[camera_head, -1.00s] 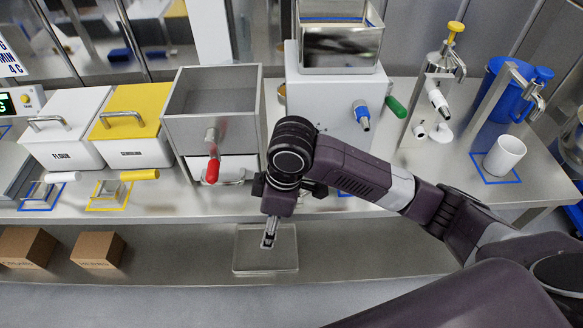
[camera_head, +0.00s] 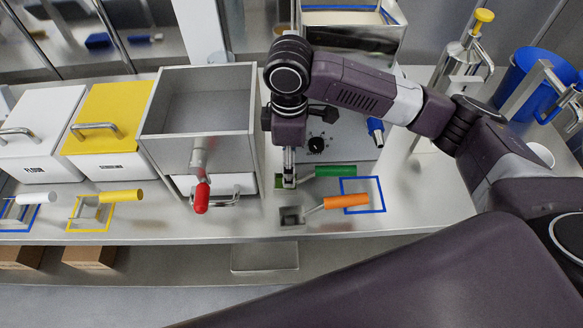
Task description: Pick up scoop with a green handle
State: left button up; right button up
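The scoop with a green handle (camera_head: 335,171) lies on the counter, in front of the grey machine. Its handle points right and its small green head is partly hidden at the left. My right gripper (camera_head: 289,180) points down at the head end of this scoop, left of the handle. Its fingers look narrow from here, and I cannot tell whether they are apart or touch the scoop. My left gripper is not in view.
An orange-handled scoop (camera_head: 346,201) lies just in front, partly over a blue outlined square (camera_head: 376,196). A metal hopper with a red handle (camera_head: 202,197) stands close on the left. White (camera_head: 38,198) and yellow (camera_head: 121,196) scoops lie farther left. The counter right of the square is clear.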

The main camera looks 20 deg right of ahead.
notch_tip(320, 180, down, 2)
jog(key=shift+f+p, duration=0.2)
jog(key=shift+p, duration=0.1)
jog(key=shift+s+f, duration=0.1)
jog(key=shift+f, duration=0.25)
notch_tip(320, 180, down, 4)
jog(key=shift+d+r+p, duration=0.15)
jog(key=shift+p, duration=0.7)
jog(key=shift+w+f, duration=0.2)
jog(key=shift+f, duration=0.25)
jog(key=c, duration=1.2)
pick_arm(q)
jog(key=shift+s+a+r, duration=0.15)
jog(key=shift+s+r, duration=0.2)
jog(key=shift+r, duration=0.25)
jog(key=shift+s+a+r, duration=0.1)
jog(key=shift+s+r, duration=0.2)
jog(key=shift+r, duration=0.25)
pick_arm(e)
jog(key=shift+c, duration=0.4)
